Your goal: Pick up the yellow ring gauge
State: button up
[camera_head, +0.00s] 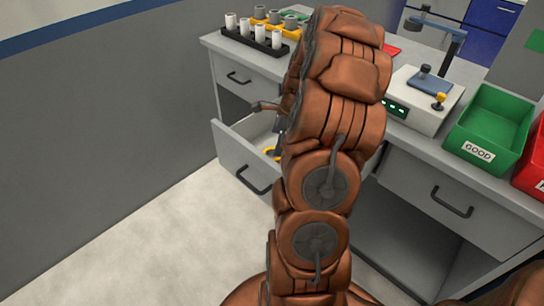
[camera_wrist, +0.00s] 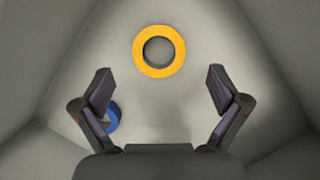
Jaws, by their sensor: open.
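The yellow ring gauge (camera_wrist: 159,70) lies flat on the floor of the open drawer, near the top middle of the wrist view. In the head view a small part of the yellow ring gauge (camera_head: 277,153) shows in the drawer (camera_head: 240,163), the rest hidden behind my arm. My gripper (camera_wrist: 160,88) is open and empty above the drawer floor. In the wrist view its fingers are spread to either side, below the ring. The ring is not between the pads. In the head view my gripper is mostly hidden by my arm.
A blue ring (camera_wrist: 112,117) lies in the drawer, partly behind the left finger. Drawer walls surround the gripper. On the counter are a black rack (camera_head: 254,40) of white pipes, a grey device (camera_head: 425,97), a green GOOD bin (camera_head: 490,127) and a red bin (camera_head: 533,165).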

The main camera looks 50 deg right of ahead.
jog(key=x, duration=0.5)
jog(key=shift+s, duration=0.1)
jog(key=c, duration=1.3)
notch_tip(320, 180, up, 10)
